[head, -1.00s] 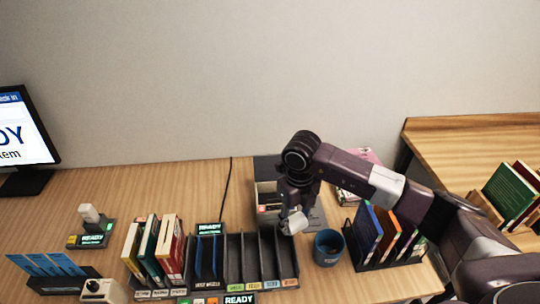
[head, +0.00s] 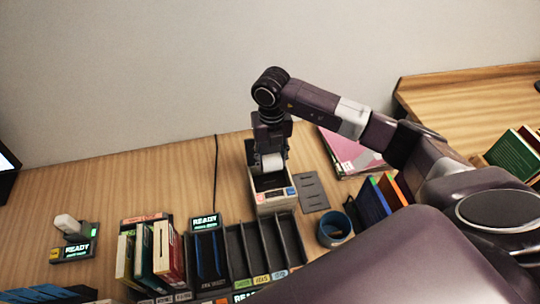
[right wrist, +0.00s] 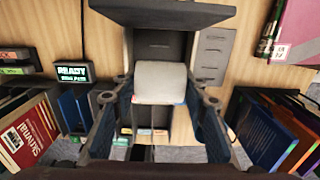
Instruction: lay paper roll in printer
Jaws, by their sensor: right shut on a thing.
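The white paper roll (head: 271,161) is held in my right gripper (head: 271,152), above the back of the printer (head: 276,201). In the right wrist view the roll (right wrist: 160,82) lies between the two fingers (right wrist: 158,100). The printer is a small white box with a dark open well and coloured buttons on its front. Its dark lid (right wrist: 163,14) stands open behind the roll. I cannot tell whether the roll touches the printer. My left gripper is out of view.
A dark slotted sorter (head: 262,247) with books stands in front of the printer. A blue cup (head: 335,230) is at the right, beside a book rack. A grey slotted plate (head: 313,190) lies right of the printer, with a pink folder (head: 352,150) behind.

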